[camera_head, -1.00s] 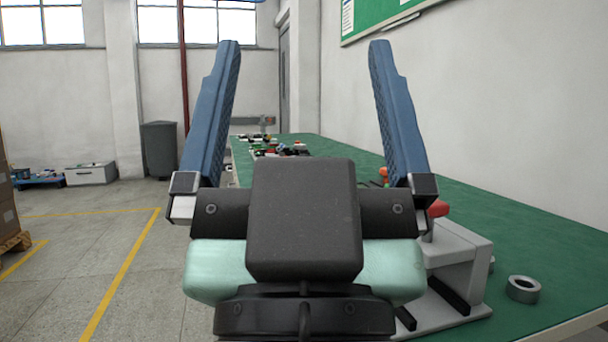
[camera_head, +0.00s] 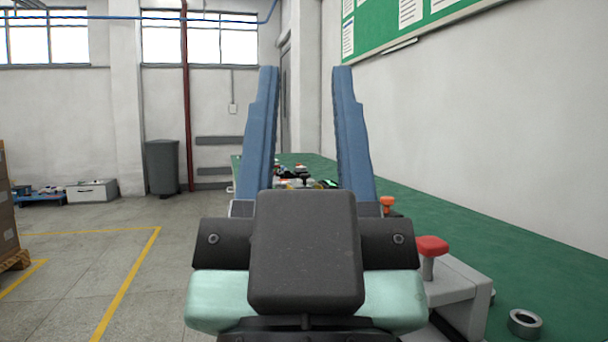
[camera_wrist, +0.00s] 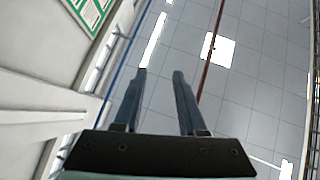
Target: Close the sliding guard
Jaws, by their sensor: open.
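My gripper (camera_head: 305,70) is upright in the middle of the head view, its two blue fingers apart with nothing between them. It also shows in the wrist view (camera_wrist: 159,72), open and empty, against the ceiling or upper room. A grey fixture (camera_head: 462,290) with a red knob (camera_head: 432,246) on a short post stands on the bench at lower right, partly hidden behind my gripper's body. I cannot make out which part is the sliding guard. My gripper touches nothing that I can see.
The green-topped bench (camera_head: 520,255) runs along the right wall. A grey ring (camera_head: 524,323) lies at its near right. An orange part (camera_head: 387,204) and several small parts (camera_head: 300,180) are further back.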

